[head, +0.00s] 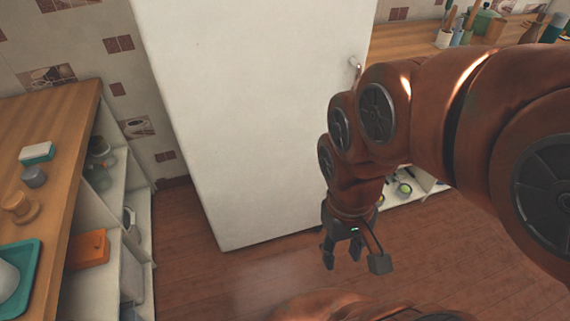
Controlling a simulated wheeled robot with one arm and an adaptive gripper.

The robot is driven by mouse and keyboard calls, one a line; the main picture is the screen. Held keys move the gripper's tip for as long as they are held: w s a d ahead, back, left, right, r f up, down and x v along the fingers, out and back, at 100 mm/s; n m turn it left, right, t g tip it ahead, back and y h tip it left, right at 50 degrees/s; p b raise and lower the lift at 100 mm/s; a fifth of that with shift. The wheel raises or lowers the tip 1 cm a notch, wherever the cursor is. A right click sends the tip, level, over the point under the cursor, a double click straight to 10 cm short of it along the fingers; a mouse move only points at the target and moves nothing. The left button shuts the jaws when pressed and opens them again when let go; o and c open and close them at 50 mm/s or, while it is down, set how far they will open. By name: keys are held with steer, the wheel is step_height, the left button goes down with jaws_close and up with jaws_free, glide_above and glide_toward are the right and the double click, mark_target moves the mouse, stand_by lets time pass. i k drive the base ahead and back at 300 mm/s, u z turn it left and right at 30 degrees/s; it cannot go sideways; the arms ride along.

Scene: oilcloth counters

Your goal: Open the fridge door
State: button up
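The white fridge (255,110) stands in the middle of the head view, its door shut. A small metal handle (354,66) shows on the right side of its front, partly hidden behind my arm. My gripper (342,258) hangs low in front of the fridge's lower right corner, pointing down. Its fingers are apart with nothing between them. It is well below the handle and does not appear to touch the fridge.
A wooden counter (50,130) with open white shelves runs along the left, bearing a teal tray (22,258). Another wooden counter (405,40) with utensils stands behind my arm at the right. The wooden floor (215,285) before the fridge looks clear.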

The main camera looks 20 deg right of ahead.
mark_target(247, 88)
steer(key=k, duration=0.5)
steer(key=u, duration=1.3)
steer(key=i, duration=0.9)
steer(key=z, duration=1.75)
